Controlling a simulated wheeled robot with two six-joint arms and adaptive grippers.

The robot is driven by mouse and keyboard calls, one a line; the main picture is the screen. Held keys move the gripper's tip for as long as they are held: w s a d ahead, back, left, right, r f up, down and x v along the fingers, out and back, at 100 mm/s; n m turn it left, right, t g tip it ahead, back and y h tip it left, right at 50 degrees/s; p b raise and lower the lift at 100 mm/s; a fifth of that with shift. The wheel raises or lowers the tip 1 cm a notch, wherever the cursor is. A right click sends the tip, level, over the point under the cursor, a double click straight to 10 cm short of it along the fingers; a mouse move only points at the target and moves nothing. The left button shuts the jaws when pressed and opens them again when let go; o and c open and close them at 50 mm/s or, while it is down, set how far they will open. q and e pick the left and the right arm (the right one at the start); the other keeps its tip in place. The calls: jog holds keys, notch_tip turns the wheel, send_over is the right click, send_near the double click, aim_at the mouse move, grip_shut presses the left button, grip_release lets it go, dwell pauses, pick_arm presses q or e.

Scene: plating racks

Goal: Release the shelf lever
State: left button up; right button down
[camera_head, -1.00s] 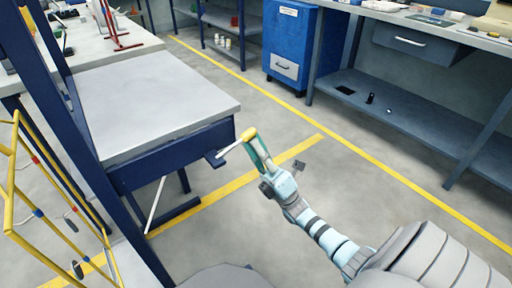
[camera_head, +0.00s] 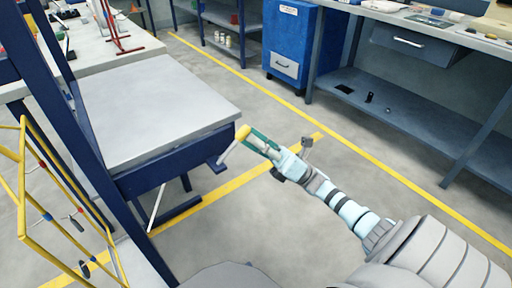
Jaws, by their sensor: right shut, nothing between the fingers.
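The shelf lever (camera_head: 232,147) is a pale rod with a yellow knob at its upper end. It slants up and right from a dark blue bracket at the front right corner of the grey-topped shelf (camera_head: 160,105). My right gripper (camera_head: 252,141) is shut and empty, its green fingers pointing up and left. Its fingertips are right beside the yellow knob, on its right side; I cannot tell whether they touch it. My left gripper is not in view.
A yellow wire rack with hanging parts (camera_head: 22,190) stands at the left, by blue posts. A blue cabinet (camera_head: 291,40) and a workbench (camera_head: 420,75) stand behind. The floor between, with yellow lines, is clear.

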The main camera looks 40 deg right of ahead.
aim_at(244, 128)
jog(key=a+r+n+g+p, duration=0.1)
jog(key=n+g+p, duration=0.1)
jog(key=a+r+n+g+h+p, duration=0.1)
jog(key=r+n+g+p, duration=0.1)
jog(key=a+r+n+g+h+p, duration=0.1)
jog(key=r+g+p, duration=0.1)
jog(key=shift+n, duration=0.4)
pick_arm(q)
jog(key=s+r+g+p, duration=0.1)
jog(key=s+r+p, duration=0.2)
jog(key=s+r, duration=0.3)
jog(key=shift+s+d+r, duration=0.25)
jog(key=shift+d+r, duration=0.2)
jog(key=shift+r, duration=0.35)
pick_arm(e)
jog(key=a+g+h, duration=0.1)
jog(key=a+r+n+h, duration=0.1)
jog(key=shift+w+a+r+g, duration=0.1)
jog(key=shift+a+r+g, duration=0.05)
jog(key=shift+a+g, duration=0.25)
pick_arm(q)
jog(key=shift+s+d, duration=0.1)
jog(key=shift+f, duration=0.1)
